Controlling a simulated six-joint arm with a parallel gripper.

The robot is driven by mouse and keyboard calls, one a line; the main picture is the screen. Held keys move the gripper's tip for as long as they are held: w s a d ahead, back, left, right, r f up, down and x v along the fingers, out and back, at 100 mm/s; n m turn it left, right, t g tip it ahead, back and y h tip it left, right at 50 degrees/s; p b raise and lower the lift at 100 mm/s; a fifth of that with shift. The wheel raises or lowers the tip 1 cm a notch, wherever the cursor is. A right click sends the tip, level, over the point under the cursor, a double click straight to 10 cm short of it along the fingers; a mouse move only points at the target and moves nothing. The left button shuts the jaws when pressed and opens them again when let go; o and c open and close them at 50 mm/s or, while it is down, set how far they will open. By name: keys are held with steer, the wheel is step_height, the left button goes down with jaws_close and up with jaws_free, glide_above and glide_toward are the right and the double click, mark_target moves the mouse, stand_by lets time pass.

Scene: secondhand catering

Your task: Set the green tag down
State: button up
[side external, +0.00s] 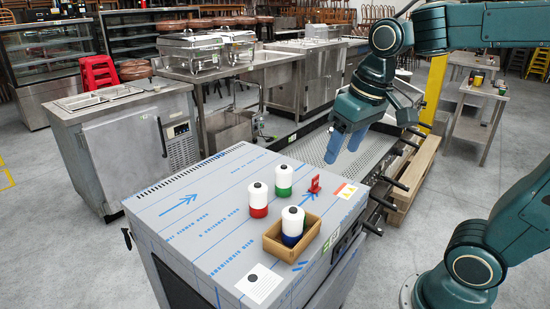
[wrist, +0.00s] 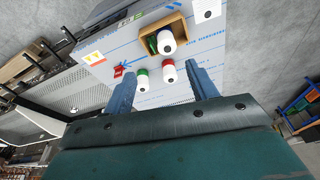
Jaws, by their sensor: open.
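My gripper (side external: 346,146) is open and empty, above and behind the wrapped cabinet top; its two blue fingers also show in the wrist view (wrist: 163,82). A wooden box (side external: 275,246) stands on the cabinet top, also in the wrist view (wrist: 178,22). In it is a white-topped bottle with a blue base (side external: 291,238). A green piece (wrist: 152,43) beside that bottle may be the green tag; it is mostly hidden in the side view. A red tag (side external: 314,185) stands near the right edge. Red-based (side external: 258,200) and green-based (side external: 284,181) bottles stand outside the box.
The cabinet top (side external: 190,230) has blue-printed film and is clear at the left. A paper card (side external: 259,283) lies at its front corner, and a yellow-white label (side external: 347,191) at the right. Dark handles stick out along a pallet-mounted unit (side external: 400,205) behind.

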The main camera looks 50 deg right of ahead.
steer(key=s+a+f+n+t, duration=0.1)
steer(key=s+a+f+t, duration=0.1)
steer(key=s, duration=0.6)
steer(key=shift+s+f+n, duration=0.15)
steer(key=shift+n, duration=0.25)
stand_by(0.9)
